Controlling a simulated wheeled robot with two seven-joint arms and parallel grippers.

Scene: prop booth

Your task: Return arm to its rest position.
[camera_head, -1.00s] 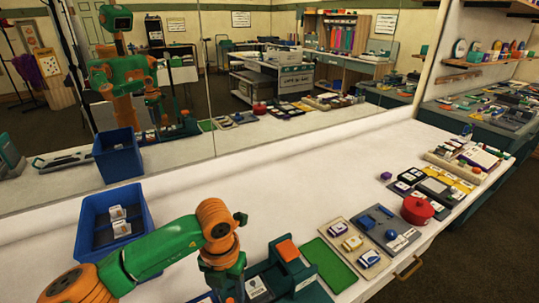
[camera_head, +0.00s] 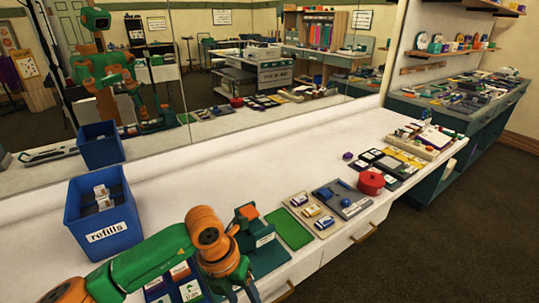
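My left arm comes in from the lower left, green with orange joints. Its elbow-like orange joint stands over the counter and its end points down to the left gripper (camera_head: 240,289) at the bottom edge. The gripper is small, dark and partly cut off, so I cannot tell if it is open or shut. It is just in front of a green press-like device with an orange top (camera_head: 247,212). A blue tray with several cards (camera_head: 153,291) lies to its left, partly behind the arm. My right gripper is not in view.
A blue bin labelled refills (camera_head: 112,249) stands left with white packets inside. A mirror (camera_head: 230,75) backs the white counter, whose back middle is clear.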

